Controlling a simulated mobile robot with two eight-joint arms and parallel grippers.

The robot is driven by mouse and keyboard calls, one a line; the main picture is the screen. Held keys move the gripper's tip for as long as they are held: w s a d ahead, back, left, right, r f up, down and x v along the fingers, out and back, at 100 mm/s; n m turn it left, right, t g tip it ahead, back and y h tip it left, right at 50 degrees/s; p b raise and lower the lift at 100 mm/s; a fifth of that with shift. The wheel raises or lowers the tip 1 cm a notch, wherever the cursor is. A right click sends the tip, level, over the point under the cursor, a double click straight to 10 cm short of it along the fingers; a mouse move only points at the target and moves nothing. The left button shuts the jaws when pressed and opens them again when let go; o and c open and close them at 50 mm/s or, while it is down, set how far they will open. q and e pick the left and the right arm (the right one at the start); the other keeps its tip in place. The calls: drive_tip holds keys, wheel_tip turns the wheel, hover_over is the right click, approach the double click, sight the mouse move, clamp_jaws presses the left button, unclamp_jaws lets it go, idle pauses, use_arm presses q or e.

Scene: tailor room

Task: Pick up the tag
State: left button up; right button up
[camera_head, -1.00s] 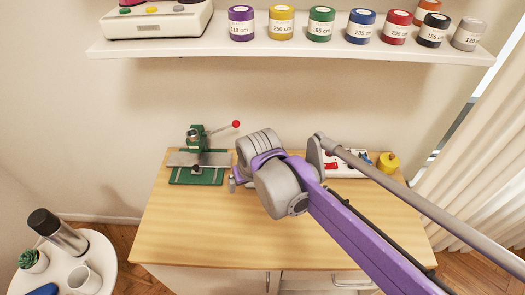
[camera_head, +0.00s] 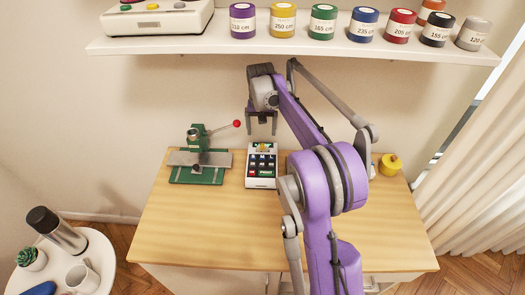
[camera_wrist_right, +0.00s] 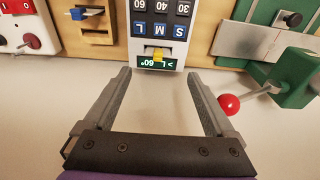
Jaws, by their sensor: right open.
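No item shows plainly as a tag. A small yellow piece (camera_wrist_right: 158,54) sits at the edge of the display on a white keypad device (camera_head: 261,180), which also shows in the right wrist view (camera_wrist_right: 157,8); I cannot tell whether this piece is the tag. My right gripper (camera_head: 262,128) is open and empty, above and behind the device's far end. In the right wrist view its fingers (camera_wrist_right: 158,80) point toward the yellow piece, which lies between their lines and apart from them. My left gripper is not in view.
A green press (camera_head: 197,172) with a red-knobbed lever stands left of the device. A shelf (camera_head: 300,48) with several labelled spools hangs above. A yellow object (camera_head: 389,164) stands at the table's back right. The front left of the wooden table (camera_head: 200,225) is clear.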

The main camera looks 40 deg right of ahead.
sight(262, 145)
drive_tip(key=f, duration=0.7)
drive_tip(key=shift+w+d+f, duration=0.1)
drive_tip(key=shift+d+f, duration=0.25)
drive_tip(key=shift+f, duration=0.05)
drive_tip(key=shift+c, duration=0.2)
